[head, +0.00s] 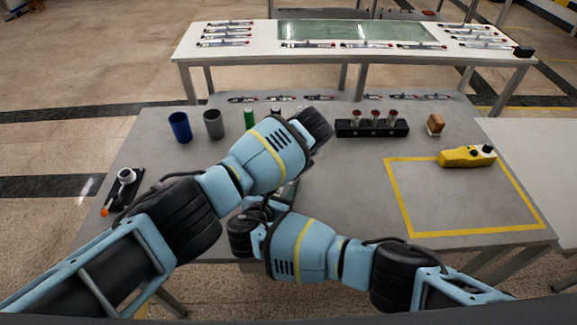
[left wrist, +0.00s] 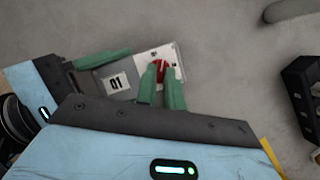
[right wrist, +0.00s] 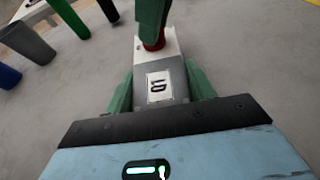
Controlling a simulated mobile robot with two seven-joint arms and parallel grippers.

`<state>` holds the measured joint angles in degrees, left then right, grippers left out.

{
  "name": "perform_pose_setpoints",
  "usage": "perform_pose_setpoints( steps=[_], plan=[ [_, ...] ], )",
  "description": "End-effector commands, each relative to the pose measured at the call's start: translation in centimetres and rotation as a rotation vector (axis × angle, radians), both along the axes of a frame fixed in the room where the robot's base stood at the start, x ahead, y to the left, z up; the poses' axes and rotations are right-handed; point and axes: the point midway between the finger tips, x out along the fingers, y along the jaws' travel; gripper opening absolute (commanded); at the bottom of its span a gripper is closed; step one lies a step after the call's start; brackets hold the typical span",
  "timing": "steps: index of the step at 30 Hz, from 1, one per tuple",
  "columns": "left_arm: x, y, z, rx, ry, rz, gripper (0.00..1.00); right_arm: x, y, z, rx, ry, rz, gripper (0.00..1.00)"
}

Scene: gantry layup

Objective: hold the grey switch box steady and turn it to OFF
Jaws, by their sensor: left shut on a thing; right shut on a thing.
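The grey switch box (right wrist: 170,58) has a white label reading 01 and a red knob (left wrist: 161,67) on a white plate, in the left wrist view. My right gripper (right wrist: 160,72) is shut on the box, one green finger on each side of it. My left gripper (left wrist: 161,73) is shut on the red knob, its green fingers either side of it and partly covering it. In the head view the arms hide most of the box. The markings around the knob are too small to read.
A blue cup (head: 180,127), a grey cup (head: 213,124) and a green cylinder (head: 249,118) stand behind my left arm. A black rack (head: 372,128) with red-topped pieces stands farther back. A yellow device (head: 466,157) lies at the right. The yellow-outlined area is mostly clear.

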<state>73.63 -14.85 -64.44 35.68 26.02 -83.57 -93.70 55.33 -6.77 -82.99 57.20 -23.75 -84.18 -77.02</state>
Motion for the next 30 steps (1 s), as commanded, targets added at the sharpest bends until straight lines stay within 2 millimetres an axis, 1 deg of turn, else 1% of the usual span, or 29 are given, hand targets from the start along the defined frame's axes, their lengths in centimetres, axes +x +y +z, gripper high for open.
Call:
perform_pose_setpoints(
  steps=[1, 6, 15, 20, 24, 30],
  plan=[
    [0.1, 0.0, 0.1, 0.001, -0.003, 0.000, 0.11, -0.1, 0.0, -0.1, 0.000, 0.002, -0.001, 0.24],
    [0.1, 0.0, 0.1, 0.001, -0.002, -0.001, 0.32, -0.1, 0.0, -0.1, 0.000, 0.002, 0.000, 0.24],
    [0.0, 0.0, 0.1, 0.000, 0.000, -0.001, 0.32, 0.0, 0.0, -0.1, 0.000, 0.002, 0.000, 0.24],
    [-0.2, -0.2, 0.9, -0.001, -0.001, -0.002, 0.32, 0.0, 0.0, -0.1, 0.000, 0.002, 0.000, 0.24],
    [-0.8, -0.7, 2.5, -0.002, -0.003, -0.003, 0.32, 0.0, 0.0, -0.1, 0.000, 0.002, 0.000, 0.24],
    [-1.9, -1.6, 6.3, -0.002, -0.004, -0.003, 0.32, 0.0, 0.0, -0.1, 0.000, 0.002, 0.000, 0.24]
  ],
)
